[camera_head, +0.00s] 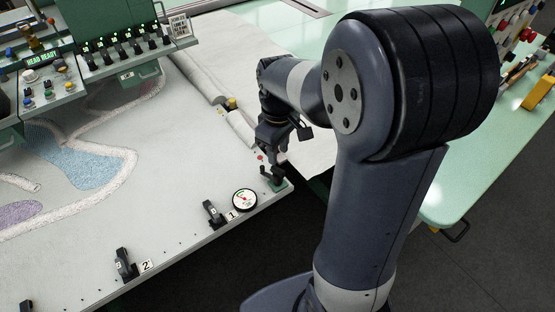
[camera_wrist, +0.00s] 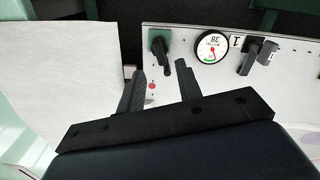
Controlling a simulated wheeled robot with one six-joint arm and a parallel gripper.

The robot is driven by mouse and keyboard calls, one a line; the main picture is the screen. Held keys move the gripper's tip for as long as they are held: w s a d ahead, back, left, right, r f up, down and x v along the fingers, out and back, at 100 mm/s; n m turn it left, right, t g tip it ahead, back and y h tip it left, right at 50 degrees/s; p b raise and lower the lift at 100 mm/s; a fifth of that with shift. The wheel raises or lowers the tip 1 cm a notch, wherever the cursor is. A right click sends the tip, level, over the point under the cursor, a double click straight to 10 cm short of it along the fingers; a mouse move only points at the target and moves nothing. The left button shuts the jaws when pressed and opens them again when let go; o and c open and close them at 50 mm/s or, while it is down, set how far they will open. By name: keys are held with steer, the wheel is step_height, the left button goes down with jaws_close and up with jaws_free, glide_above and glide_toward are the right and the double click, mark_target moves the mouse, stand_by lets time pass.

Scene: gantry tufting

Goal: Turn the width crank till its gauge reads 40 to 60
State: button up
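The width crank (camera_wrist: 159,46) is a small black crank at the panel edge, beside its gauge. In the head view the crank (camera_head: 277,183) is partly hidden by my gripper. The round white gauge (camera_wrist: 211,46) has a red needle and a green band; its upside-down number looks like 38. It also shows in the head view (camera_head: 244,201), too small to read. My gripper (camera_wrist: 158,72) is open, with the crank's handle end appearing between its fingertips in the wrist view; contact cannot be told. In the head view my gripper (camera_head: 274,160) is just above the crank.
Black clamps stand along the frame edge by labels 1 (camera_head: 232,215) and 2 (camera_head: 146,265). A red dot (camera_wrist: 151,86) lies near the fingers. A control console (camera_head: 120,45) stands at the back left.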

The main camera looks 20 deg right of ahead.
mark_target(278, 169)
step_height(278, 169, down, 7)
steer(key=shift+w+f, duration=0.1)
steer(key=shift+c, duration=0.4)
jaws_close()
